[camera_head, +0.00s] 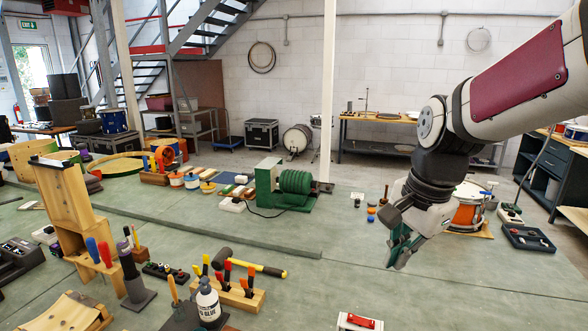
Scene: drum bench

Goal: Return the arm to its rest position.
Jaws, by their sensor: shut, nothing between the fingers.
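The maroon and cream arm reaches in from the upper right. An orange drum (468,207) stands behind the gripper, partly hidden by it.
A green machine (283,185) stands left of the gripper. A yellow-handled mallet (250,264), a clamp rack (230,293), a glue bottle (207,303) and a wooden stand (75,215) fill the left. A red-topped block (358,322) lies at the front edge.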

